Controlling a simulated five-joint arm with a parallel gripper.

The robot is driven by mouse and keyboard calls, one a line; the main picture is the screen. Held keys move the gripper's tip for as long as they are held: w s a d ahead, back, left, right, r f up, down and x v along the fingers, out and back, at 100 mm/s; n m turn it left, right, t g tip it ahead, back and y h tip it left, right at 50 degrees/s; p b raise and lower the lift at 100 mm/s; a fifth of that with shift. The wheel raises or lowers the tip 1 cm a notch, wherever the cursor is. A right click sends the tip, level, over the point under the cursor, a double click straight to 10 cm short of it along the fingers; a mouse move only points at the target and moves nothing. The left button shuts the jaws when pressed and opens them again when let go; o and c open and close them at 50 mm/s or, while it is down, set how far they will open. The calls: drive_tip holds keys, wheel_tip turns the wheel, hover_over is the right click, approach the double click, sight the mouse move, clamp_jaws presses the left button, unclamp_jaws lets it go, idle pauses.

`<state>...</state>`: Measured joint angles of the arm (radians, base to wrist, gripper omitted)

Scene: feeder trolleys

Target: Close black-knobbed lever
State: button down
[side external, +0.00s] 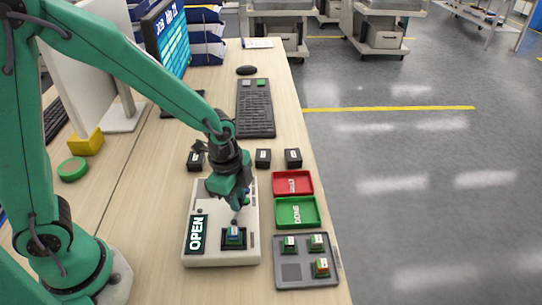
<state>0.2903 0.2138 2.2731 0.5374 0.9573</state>
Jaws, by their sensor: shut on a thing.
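A beige test fixture (222,257) lies on the bench, with a dark "OPEN" panel (196,234) at its left. My gripper (237,206) points down over the fixture just behind the socket. It is shut on the black-knobbed lever, whose knob is mostly hidden by the fingers. A small blue knob shows partly behind the gripper.
A red tray (292,173) and a green tray (314,212) are to the right. A grey tray (291,283) with several small parts is front right. Black blocks (263,158) and a keyboard (256,120) are behind. The bench edge is just right of the trays.

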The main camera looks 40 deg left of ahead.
drive_tip(key=shift+s, duration=0.2)
drive_tip(key=c, duration=1.3)
unclamp_jaws()
drive_tip(key=shift+w, duration=0.1)
drive_tip(key=shift+r, duration=0.1)
drive_tip(key=shift+s+a+r, duration=0.1)
drive_tip(key=shift+s+r, duration=0.05)
drive_tip(key=shift+r, duration=1.1)
drive_tip(key=shift+s+d+r, duration=0.1)
drive_tip(key=shift+s+r, duration=0.05)
drive_tip(key=shift+r, duration=1.1)
drive_tip(key=shift+s+a+r, duration=0.1)
drive_tip(key=shift+s+r, duration=0.05)
drive_tip(key=shift+r, duration=1.1)
